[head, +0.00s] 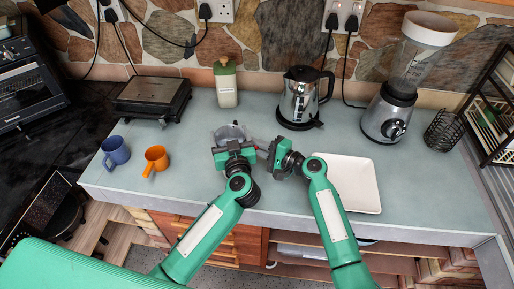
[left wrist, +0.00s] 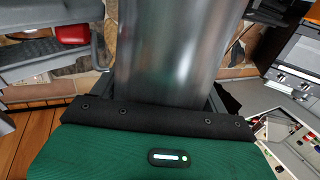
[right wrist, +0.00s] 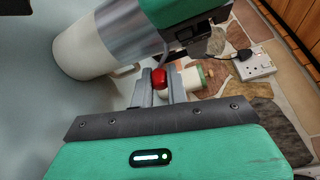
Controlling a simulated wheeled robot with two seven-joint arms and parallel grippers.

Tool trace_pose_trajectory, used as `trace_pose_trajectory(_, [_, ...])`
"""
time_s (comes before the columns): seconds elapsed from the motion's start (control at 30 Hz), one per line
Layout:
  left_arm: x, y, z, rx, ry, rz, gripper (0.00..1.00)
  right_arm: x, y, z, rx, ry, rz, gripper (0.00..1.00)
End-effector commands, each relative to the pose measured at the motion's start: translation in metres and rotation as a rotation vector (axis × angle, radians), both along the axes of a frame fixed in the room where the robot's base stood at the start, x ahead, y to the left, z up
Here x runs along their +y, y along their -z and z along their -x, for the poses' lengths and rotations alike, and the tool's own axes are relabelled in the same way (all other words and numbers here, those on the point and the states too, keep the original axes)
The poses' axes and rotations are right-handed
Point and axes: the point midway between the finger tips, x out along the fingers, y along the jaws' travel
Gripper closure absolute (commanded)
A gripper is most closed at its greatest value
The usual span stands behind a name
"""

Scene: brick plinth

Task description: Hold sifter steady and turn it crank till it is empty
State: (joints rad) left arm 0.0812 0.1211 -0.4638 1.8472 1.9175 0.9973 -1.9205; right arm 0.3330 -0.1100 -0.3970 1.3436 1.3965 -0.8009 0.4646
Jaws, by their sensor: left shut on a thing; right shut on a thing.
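The sifter (head: 230,132) is a metal cylinder above the worktop, left of the kettle. My left gripper (head: 233,148) is shut around its side; the metal wall (left wrist: 178,50) fills the left wrist view between the fingers. In the right wrist view the sifter body (right wrist: 128,38) is at upper left. A pale, cup-like shape (right wrist: 82,52) is at its end; I cannot tell if it is separate. My right gripper (head: 270,155) is shut on the red crank knob (right wrist: 160,79), right of the sifter. The sifter's inside and any contents are hidden.
A kettle (head: 299,97) stands close behind my right gripper. A green-lidded canister (head: 226,84) is behind the sifter. An empty white tray (head: 350,182) lies right of my right arm. Blue (head: 116,150) and orange (head: 155,158) mugs are at left, a blender (head: 393,108) at right.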

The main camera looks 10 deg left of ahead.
Motion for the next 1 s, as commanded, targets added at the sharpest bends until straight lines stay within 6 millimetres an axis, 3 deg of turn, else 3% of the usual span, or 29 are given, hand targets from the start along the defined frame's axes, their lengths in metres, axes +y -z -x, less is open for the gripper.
trace_pose_trajectory(0.4, [0.001,-0.0006,-0.0004,-0.001,-0.002,0.0,0.51,0.0009,-0.0053,-0.003,-0.209,-0.002,-0.017,1.0])
trace_pose_trajectory(0.97, [0.0012,-0.0007,-0.0005,-0.001,-0.002,0.0,0.51,0.0007,-0.0058,-0.0032,-0.244,-0.001,-0.018,1.0])
trace_pose_trajectory(1.0, [0.0011,-0.0007,-0.0004,-0.001,-0.002,0.0,0.51,0.0007,-0.0058,-0.0032,-0.244,-0.001,-0.018,0.79])
